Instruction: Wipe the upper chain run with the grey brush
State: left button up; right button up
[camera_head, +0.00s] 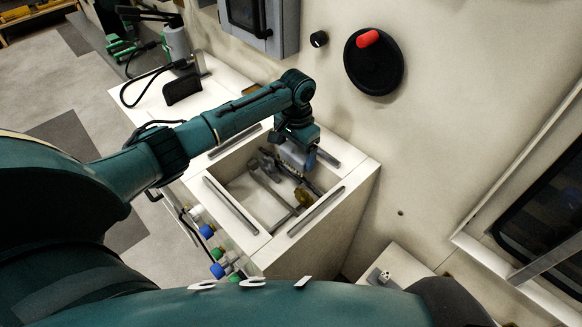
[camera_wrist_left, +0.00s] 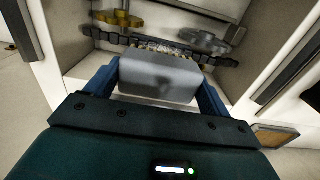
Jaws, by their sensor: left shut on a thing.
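My left gripper (camera_head: 297,160) reaches down into the open top of a pale box-shaped housing (camera_head: 262,242). In the left wrist view my left gripper (camera_wrist_left: 158,88) has its blue fingers shut on the grey brush (camera_wrist_left: 160,76), one finger on each side. The brush's bristles (camera_wrist_left: 163,45) show at its far edge, close over or touching the dark chain run (camera_wrist_left: 110,37); I cannot tell which. A yellow sprocket (camera_wrist_left: 118,18) is at the chain's left and a grey sprocket (camera_wrist_left: 205,40) at its right. In the head view the yellow sprocket (camera_head: 303,196) also shows. My right gripper is not in view.
Grey rails (camera_head: 231,205) edge the opening. Blue and green fittings (camera_head: 218,254) stick out at the housing's front. A black wheel with a red knob (camera_head: 374,62) and a grey cabinet (camera_head: 262,22) are on the wall behind.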

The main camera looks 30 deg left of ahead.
pick_arm(q)
jog(key=s, duration=0.1)
jog(key=s+a, duration=0.1)
jog(key=s, duration=0.1)
jog(key=shift+s+a+r, duration=0.1)
jog(key=shift+s+r, duration=0.1)
dwell(0.3)
jog(key=shift+w+d+f+b, duration=0.1)
jog(key=shift+w+d+b, duration=0.2)
jog(key=shift+w, duration=0.55)
jog(key=shift+w+d+f+b, duration=0.1)
jog(key=shift+w+d+b, duration=0.2)
jog(key=shift+w, duration=0.55)
